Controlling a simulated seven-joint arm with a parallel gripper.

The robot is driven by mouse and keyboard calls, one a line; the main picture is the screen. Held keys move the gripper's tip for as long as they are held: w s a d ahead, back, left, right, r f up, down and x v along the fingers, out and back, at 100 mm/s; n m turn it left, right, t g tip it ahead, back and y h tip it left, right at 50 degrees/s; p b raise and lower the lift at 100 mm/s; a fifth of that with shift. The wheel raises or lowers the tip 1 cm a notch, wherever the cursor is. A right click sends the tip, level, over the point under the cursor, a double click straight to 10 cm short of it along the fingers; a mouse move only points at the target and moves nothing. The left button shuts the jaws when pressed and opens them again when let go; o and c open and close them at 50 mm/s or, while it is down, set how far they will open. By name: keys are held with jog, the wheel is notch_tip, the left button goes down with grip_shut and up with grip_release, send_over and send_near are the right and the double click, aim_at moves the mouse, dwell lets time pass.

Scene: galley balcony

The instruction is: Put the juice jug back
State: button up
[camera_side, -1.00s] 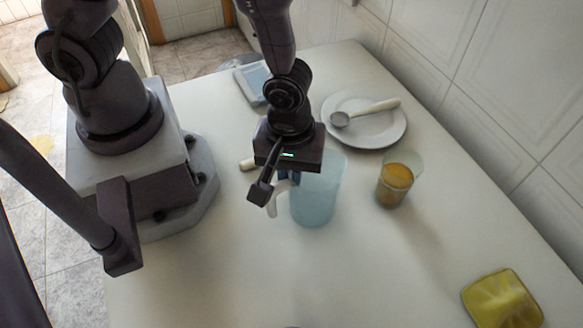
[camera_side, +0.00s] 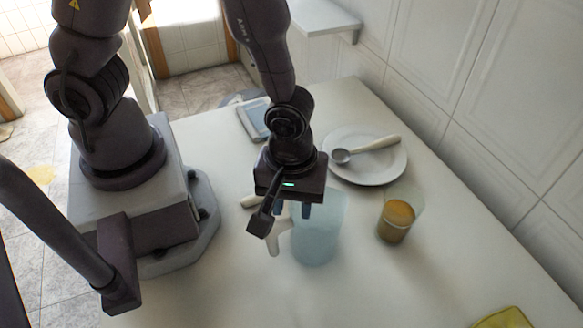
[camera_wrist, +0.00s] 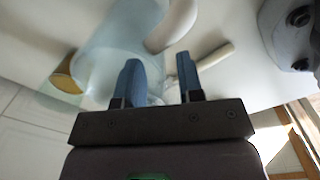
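The juice jug (camera_side: 318,236) is a see-through pale blue vessel standing upright on the white table. Its white handle (camera_side: 274,243) points left in the side view. My gripper (camera_side: 292,212) is at the jug's upper left side, above the handle. In the wrist view, its two blue fingers (camera_wrist: 158,64) stand apart with a clear gap and nothing gripped between them. The jug (camera_wrist: 110,55) shows beyond the fingers there, with its handle (camera_wrist: 174,25) past the fingertips. The contact between fingers and jug cannot be made out.
A glass with orange-brown juice (camera_side: 397,222) stands right of the jug. A white plate (camera_side: 375,176) with a ladle (camera_side: 366,149) lies behind. A grey-blue tray (camera_side: 254,120) is at the back left, a yellow cloth (camera_side: 504,319) at front right. The front table is clear.

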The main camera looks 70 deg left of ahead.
notch_tip(320, 180, up, 10)
jog(key=s+a+r+m+t, duration=0.2)
jog(key=a+r+m+t, duration=0.3)
jog(key=a+r+m, duration=0.6)
jog(key=a+r, duration=0.3)
jog(key=r, duration=0.1)
jog(key=shift+s+t, duration=0.2)
jog(key=shift+t, duration=0.1)
jog(key=shift+a, duration=0.1)
dwell(1.7)
